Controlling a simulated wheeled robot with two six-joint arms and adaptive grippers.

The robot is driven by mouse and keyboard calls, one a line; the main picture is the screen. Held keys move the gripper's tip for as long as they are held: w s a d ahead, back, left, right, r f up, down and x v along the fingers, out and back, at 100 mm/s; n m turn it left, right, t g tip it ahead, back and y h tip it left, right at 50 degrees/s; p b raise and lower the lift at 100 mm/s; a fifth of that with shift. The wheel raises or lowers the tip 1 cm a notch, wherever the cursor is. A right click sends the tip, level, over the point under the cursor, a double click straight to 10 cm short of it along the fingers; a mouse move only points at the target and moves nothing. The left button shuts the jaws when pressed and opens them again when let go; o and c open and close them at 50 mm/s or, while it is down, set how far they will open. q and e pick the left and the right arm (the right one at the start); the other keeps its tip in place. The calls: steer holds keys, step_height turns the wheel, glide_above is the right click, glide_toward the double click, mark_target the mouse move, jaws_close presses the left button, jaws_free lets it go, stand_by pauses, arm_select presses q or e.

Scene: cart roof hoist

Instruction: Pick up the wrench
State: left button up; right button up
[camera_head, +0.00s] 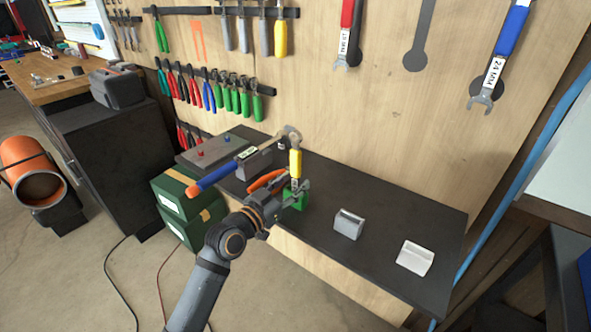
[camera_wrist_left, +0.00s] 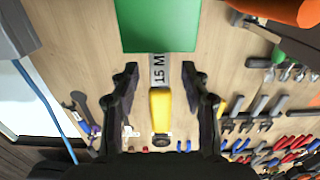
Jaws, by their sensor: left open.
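The wrench (camera_head: 295,163) with a yellow handle and a white label stands upright in a small green holder (camera_head: 299,201) on the dark bench top. In the left wrist view the yellow handle (camera_wrist_left: 160,108) and its label reading "15 M" lie between the two fingers, with the green holder (camera_wrist_left: 158,27) beyond. My left gripper (camera_head: 291,197) is at the wrench, close to the holder. It also shows in the left wrist view (camera_wrist_left: 160,86), open, with a gap on both sides of the handle. My right gripper is not in view.
A grey holder (camera_head: 348,224) and a white holder (camera_head: 414,258) stand to the right. Red and blue (camera_head: 508,30) wrenches hang on the wooden back panel.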

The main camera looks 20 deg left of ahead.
mark_target(295, 149)
arm_select(q)
steer(key=shift+x, duration=0.85)
steer(key=shift+s, duration=0.1)
jaws_close()
step_height(295, 149, up, 10)
steer(key=shift+r+p, duration=0.1)
steer(key=shift+p, duration=0.75)
